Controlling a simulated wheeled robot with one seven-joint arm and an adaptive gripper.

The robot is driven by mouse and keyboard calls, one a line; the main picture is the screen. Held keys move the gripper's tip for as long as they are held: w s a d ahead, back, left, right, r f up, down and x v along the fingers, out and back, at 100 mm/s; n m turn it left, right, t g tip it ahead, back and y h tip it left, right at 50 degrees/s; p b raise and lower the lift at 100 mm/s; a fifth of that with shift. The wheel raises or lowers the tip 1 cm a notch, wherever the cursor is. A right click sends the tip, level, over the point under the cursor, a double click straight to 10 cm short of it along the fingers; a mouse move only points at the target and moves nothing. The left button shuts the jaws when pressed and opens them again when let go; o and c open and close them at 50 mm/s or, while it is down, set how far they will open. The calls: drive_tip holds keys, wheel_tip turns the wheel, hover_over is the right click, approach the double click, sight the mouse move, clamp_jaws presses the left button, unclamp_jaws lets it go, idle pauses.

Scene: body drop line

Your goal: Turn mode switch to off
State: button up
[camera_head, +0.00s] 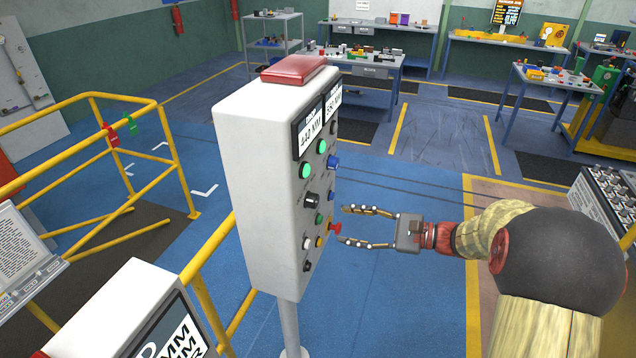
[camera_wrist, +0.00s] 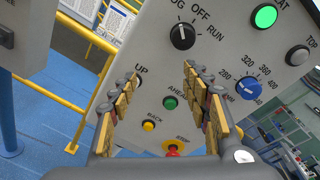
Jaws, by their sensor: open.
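The mode switch (camera_wrist: 183,36) is a round black knob on the grey panel, with the labels JOG, OFF and RUN around its top and right. Its small white mark seems to point up toward JOG. In the head view the black knob (camera_head: 312,200) sits on the pedestal box's front face. My gripper (camera_head: 343,225) is open and empty, level with the panel's lower part and to the right of it. In the wrist view its fingers (camera_wrist: 158,75) are spread, with the knob above and right of them.
The control box (camera_head: 255,180) stands on a post. A red stop button (camera_head: 336,228) is close to my fingertips. Yellow railings (camera_head: 175,160) are at left; blue floor lies open behind.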

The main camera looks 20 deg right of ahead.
drive_tip(key=t+y, duration=0.1)
approach(317, 202)
drive_tip(key=x, duration=0.9)
drive_tip(key=shift+w+d+f, duration=0.1)
drive_tip(key=shift+w, duration=0.05)
drive_tip(key=shift+c, duration=0.4)
drive_tip(key=c, duration=1.1)
